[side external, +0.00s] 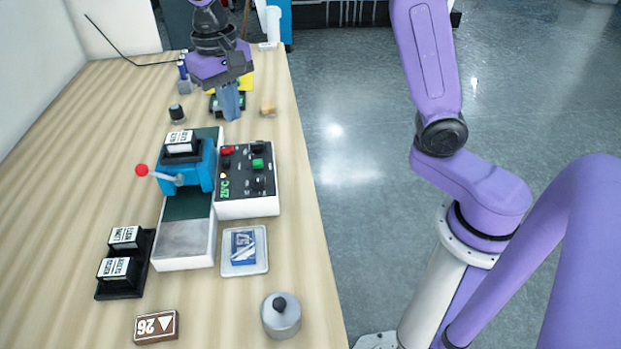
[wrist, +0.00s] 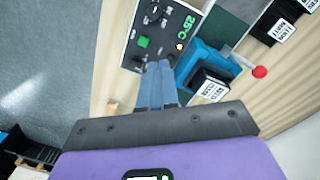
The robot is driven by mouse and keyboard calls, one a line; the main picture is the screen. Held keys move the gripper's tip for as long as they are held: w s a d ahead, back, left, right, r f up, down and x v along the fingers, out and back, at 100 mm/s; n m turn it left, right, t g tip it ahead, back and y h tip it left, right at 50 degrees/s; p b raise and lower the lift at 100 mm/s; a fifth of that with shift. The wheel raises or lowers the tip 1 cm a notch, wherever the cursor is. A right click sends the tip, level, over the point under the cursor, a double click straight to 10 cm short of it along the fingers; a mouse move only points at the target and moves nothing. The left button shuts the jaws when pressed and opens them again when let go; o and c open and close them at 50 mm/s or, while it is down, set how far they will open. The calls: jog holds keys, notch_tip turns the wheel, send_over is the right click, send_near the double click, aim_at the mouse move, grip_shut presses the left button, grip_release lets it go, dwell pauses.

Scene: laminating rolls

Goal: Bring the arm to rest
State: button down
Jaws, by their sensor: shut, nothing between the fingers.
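My gripper (side external: 232,112) is shut and empty. Its blue fingers point down above the far part of the table, behind the control box. In the wrist view the fingers of my gripper (wrist: 158,68) lie together, with their tips appearing over the edge of the control box (wrist: 134,52). The blue laminating machine (side external: 187,178) with its red-knobbed lever (side external: 143,170) stands nearer the side camera, and a labelled black block sits on top of it. In the wrist view the blue machine (wrist: 192,67) is right of the fingers.
The black control box (side external: 262,185) stands beside the machine. Small items stand beneath my gripper. The left table area is clear.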

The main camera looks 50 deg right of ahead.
jog(key=s+d+f+n, duration=0.25)
jog(key=s+n, duration=0.25)
jog(key=s, duration=0.4)
jog(key=s+d+f+n+y, duration=0.15)
jog(key=s+d+n, duration=0.3)
jog(key=s, duration=0.55)
jog(key=s+d+f+n+h, duration=0.1)
jog(key=s+d+f+n, duration=0.15)
jog(key=s+n, duration=0.45)
jog(key=w+a+r+m, duration=0.3)
jog(key=w+a+m, duration=0.25)
jog(key=w, duration=0.35)
jog(key=w+a+r+m, duration=0.35)
jog(key=w+m, duration=0.25)
jog(key=w, duration=0.3)
jog(key=m+g+h, duration=0.1)
jog(key=m+h, duration=0.1)
jog(key=m, duration=1)
send_over(230, 149)
jog(key=w+a, duration=0.2)
jog(key=shift+y, duration=0.25)
jog(key=f, duration=0.4)
jog(key=s+d+f, duration=0.1)
jog(key=f, duration=0.8)
jog(key=shift+s+d+f, duration=0.3)
jog(key=shift+d+f, duration=0.05)
